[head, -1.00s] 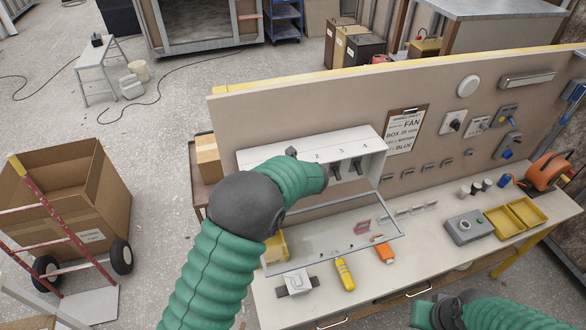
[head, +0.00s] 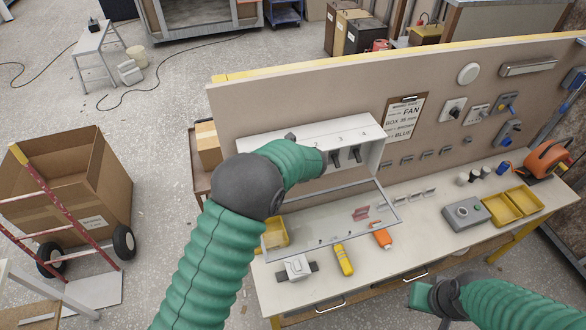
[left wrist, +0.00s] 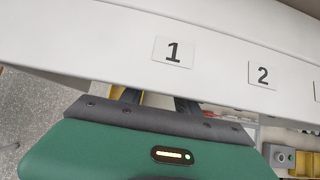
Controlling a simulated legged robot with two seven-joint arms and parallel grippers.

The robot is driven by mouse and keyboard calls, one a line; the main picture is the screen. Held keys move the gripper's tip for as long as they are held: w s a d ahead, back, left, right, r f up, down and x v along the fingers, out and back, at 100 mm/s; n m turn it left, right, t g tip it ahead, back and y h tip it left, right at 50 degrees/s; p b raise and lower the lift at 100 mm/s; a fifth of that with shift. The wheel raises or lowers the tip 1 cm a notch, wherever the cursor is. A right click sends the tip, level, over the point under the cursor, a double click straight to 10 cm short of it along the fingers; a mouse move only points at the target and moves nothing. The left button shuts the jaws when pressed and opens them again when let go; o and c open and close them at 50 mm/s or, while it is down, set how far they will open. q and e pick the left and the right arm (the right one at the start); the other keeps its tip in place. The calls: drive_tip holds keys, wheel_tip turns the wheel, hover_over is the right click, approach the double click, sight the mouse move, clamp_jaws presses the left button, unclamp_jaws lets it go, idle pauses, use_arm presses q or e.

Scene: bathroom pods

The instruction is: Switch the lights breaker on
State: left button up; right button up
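The white breaker box (head: 262,142) is on the upright board, its clear cover (head: 300,236) hanging open over the bench. Dark switches (head: 354,154) show under labels 3 and 4. My left arm hides the box's left part and the left gripper's fingers in the head view. In the left wrist view my left gripper (left wrist: 157,101) has two dark fingers set apart, reaching under the box's lip below label 1 (left wrist: 173,52) and left of label 2 (left wrist: 263,75). Contact with a switch is hidden. My right gripper (head: 422,296) is at the bench's front edge, its fingers unclear.
A clipboard (head: 405,118) with a partly readable note hangs right of the box. On the bench (head: 420,235) lie a yellow tool (head: 343,259), an orange item (head: 382,238), a grey button box (head: 466,214) and yellow trays (head: 512,204). A cardboard box (head: 70,185) on a hand truck stands left.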

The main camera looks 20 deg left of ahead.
use_arm(q)
drive_tip(key=shift+s+d+r, duration=0.15)
drive_tip(key=shift+s+r, duration=0.05)
drive_tip(key=shift+r, duration=0.05)
drive_tip(key=b+v, duration=0.5)
drive_tip(key=v, duration=1.1)
drive_tip(key=shift+b, duration=0.3)
drive_tip(key=shift+w, duration=0.1)
drive_tip(key=shift+f, duration=0.1)
